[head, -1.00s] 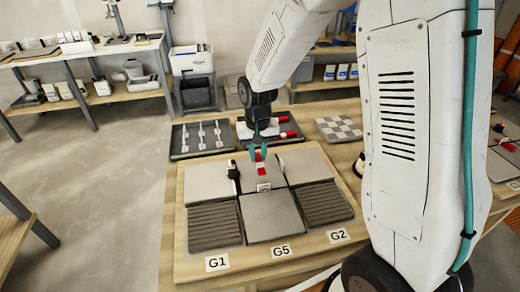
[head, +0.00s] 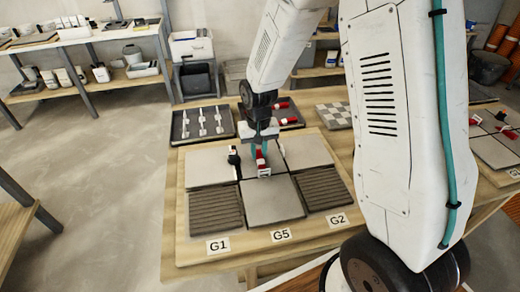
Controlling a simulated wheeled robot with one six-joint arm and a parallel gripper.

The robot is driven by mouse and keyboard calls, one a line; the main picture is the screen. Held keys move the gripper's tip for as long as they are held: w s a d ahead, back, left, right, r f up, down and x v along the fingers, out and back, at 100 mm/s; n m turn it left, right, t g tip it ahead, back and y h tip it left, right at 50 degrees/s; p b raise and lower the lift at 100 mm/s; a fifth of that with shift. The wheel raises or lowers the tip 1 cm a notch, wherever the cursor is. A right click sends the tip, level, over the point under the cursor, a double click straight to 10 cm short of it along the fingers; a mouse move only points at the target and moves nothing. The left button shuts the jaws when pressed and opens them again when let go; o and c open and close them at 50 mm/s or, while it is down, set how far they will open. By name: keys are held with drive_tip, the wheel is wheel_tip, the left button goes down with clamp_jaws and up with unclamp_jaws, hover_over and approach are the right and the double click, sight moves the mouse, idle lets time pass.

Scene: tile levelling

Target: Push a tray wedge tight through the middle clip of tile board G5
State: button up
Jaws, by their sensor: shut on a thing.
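Tile board G5 (head: 180,222) lies on the table with grey smooth and ribbed tiles; its G5 label (head: 281,236) is on the front edge. The white middle clip (head: 264,172) stands at the joint near the board's centre. My gripper (head: 261,150), with teal fingers, is shut on a red wedge (head: 261,163) just above and behind this clip. The wedge's front end is close to the clip or in it; I cannot tell how far it reaches. The fingers hide part of the wedge.
A black piece (head: 234,160) stands at the left joint, and a small clip (head: 282,152) at the right joint. A dark tray (head: 180,132) with several white clips is behind; red wedges (head: 284,122) lie beside it. My arm covers the right side.

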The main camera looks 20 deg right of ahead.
sight(262, 166)
drive_tip(key=shift+s, duration=0.2)
drive_tip(key=shift+s+a, duration=0.2)
drive_tip(key=shift+s, duration=0.65)
drive_tip(key=shift+s+a, duration=0.25)
drive_tip(key=shift+s, duration=0.85)
idle(0.9)
idle(0.5)
drive_tip(key=o, duration=0.9)
drive_tip(key=shift+o, duration=0.2)
